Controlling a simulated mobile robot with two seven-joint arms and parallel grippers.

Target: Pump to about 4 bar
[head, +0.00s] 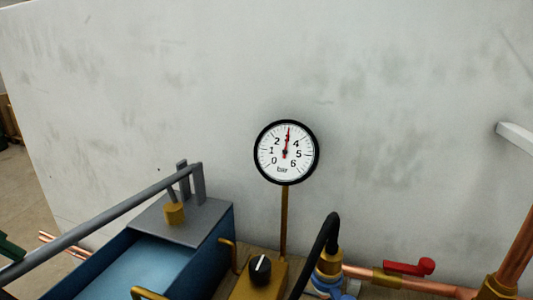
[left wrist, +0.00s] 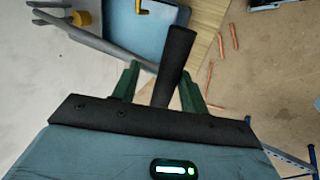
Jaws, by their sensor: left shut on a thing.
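The pressure gauge (head: 286,152) has a white face marked 0 to 6 bar. Its red needle points almost straight up, at about 3. The pump (head: 205,225) is a blue tank with a grey top plate and a brass plunger (head: 174,213). Its long grey lever (head: 95,220) slopes down to the left from the pivot posts. In the left wrist view the lever ends in a black grip (left wrist: 175,62). My left gripper (left wrist: 161,72) is shut on this grip, between its green fingers. In the head view only a green bit shows at the left edge. My right gripper is not in view.
A black knob (head: 260,270) with a white mark sits on a brass block below the gauge. A black hose (head: 325,245) arches beside it. A red valve handle (head: 410,267) is on the copper pipe at right. A pale wall stands behind.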

